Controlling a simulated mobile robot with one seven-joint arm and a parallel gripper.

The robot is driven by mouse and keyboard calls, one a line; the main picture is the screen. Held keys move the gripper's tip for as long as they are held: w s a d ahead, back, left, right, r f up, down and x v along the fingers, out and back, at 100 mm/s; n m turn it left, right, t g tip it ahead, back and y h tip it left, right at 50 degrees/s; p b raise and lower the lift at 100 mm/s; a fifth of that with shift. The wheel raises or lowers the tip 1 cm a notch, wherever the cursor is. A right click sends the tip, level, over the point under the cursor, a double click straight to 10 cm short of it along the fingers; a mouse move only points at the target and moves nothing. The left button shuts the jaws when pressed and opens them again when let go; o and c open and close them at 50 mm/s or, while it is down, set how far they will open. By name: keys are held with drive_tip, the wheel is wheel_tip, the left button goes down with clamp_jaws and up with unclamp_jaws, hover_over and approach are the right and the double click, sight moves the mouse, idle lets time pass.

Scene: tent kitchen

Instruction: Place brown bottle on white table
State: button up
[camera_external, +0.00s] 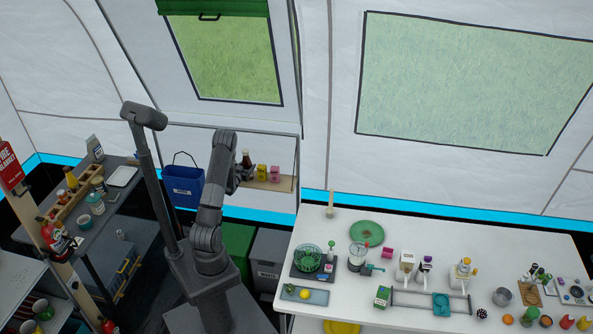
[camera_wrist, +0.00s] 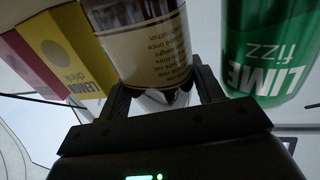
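The brown bottle (camera_external: 246,160) stands upright near the left end of a small wall shelf in the external view. In the wrist view the brown bottle (camera_wrist: 140,40) shows a cream label and is in front of my gripper. My gripper (camera_wrist: 163,95) has one finger at each side of the bottle's near end; whether both fingers touch it is not clear. In the external view my gripper (camera_external: 237,174) is at the shelf beside the bottle, mostly hidden by my arm. The white table (camera_external: 345,210) is at the right, away from my gripper.
A green lime fizz can (camera_wrist: 265,45) is close to the right finger. A yellow lemon drink carton (camera_wrist: 68,50) and a pink carton (camera_wrist: 25,60) are to the left. The shelf (camera_external: 285,184) is narrow. The white table holds a green plate (camera_external: 367,233) and several kitchen items, with clear patches between.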

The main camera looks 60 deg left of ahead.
drive_tip(key=o, duration=0.4)
drive_tip(key=shift+o, duration=0.2)
drive_tip(key=v, duration=1)
drive_tip(key=shift+s, duration=0.4)
